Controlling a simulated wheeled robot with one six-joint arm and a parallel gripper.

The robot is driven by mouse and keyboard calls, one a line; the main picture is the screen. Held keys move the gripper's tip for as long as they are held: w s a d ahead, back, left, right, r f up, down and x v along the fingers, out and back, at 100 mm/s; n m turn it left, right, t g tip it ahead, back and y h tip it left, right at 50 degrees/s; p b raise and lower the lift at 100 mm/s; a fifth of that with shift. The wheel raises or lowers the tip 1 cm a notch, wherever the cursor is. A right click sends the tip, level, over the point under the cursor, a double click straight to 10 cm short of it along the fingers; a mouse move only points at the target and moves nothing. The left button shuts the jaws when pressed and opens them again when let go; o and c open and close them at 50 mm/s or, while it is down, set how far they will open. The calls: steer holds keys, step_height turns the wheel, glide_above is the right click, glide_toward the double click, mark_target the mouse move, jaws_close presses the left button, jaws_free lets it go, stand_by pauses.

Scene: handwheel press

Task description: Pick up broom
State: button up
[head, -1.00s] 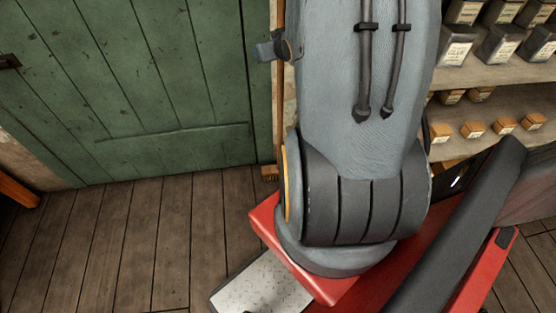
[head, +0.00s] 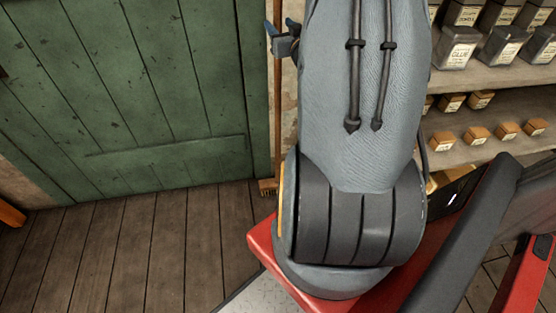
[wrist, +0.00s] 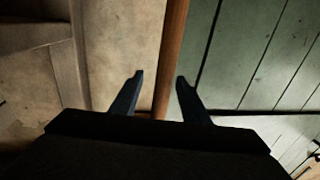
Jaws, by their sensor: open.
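The broom stands upright against the wall beside the green door. Its thin brown handle (head: 277,130) runs down to a small tan head (head: 268,187) at the floor, left of my arm. My gripper (head: 279,35) shows partly in the head view, at the upper part of the handle. The rest is hidden behind my arm. In the wrist view my gripper (wrist: 160,82) is open, with its two dark fingers apart. The broom handle (wrist: 171,45) passes through the gap between them, nearer the right finger. I cannot tell whether either finger touches it.
The green plank door (head: 120,90) fills the left. Shelves (head: 480,77) with dark jars and small wooden boxes stand at the right. The wooden floor (head: 120,250) at lower left is clear. A stone wall strip (head: 288,110) lies behind the handle.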

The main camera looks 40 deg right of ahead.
steer(key=shift+a+x, duration=0.15)
steer(key=shift+x, duration=1.05)
steer(key=shift+a+x, duration=0.1)
steer(key=shift+x, duration=1.1)
steer(key=shift+w+f, duration=0.1)
steer(key=shift+f, duration=0.05)
steer(key=c, duration=1)
jaws_close()
